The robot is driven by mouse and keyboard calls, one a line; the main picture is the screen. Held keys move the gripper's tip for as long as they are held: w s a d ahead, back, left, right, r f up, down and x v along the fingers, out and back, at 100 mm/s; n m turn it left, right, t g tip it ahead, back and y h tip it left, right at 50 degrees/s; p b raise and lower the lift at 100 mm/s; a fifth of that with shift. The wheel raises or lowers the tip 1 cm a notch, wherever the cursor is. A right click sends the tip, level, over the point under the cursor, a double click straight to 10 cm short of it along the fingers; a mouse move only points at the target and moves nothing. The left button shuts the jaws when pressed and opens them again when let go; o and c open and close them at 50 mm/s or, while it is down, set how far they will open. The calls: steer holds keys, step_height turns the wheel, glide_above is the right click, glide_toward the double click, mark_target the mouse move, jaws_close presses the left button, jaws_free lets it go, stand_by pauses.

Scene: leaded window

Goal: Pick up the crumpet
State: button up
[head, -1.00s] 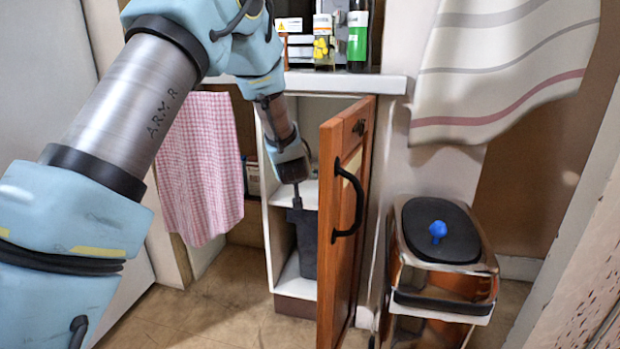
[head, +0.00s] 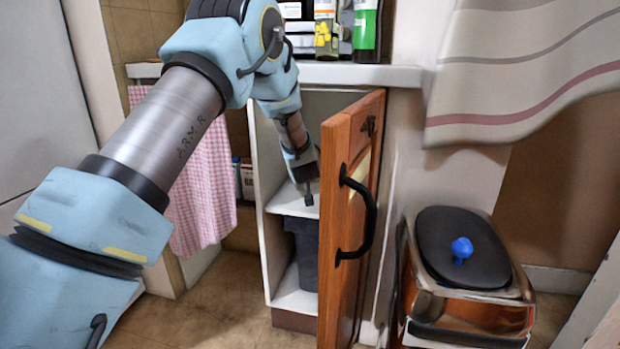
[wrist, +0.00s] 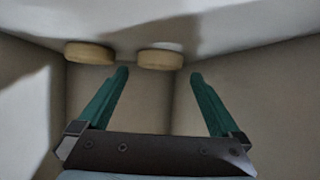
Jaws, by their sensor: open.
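In the wrist view two round, pale tan discs show near the top against a pale surface, one at left (wrist: 90,53) and one at right (wrist: 160,59). They look like crumpets, but I cannot tell for certain. My gripper (wrist: 159,74) has its two teal fingers spread with nothing between them. The right disc lies beyond the fingertips, in line with the gap, and the left disc is outside the left finger. In the head view my gripper (head: 308,198) is inside the open cupboard, at the shelf (head: 285,203). No disc shows there.
The cupboard's wooden door (head: 345,230) stands open just right of my gripper. A dark bin (head: 303,252) is below the shelf. Bottles (head: 365,30) stand on the counter (head: 375,75) above. A lidded bin (head: 465,245) with a blue object stands at right.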

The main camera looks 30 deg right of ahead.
steer(key=b+x, duration=0.1)
steer(key=x, duration=0.4)
steer(key=shift+c, duration=0.2)
steer(key=shift+r, duration=0.1)
steer(key=c, duration=1)
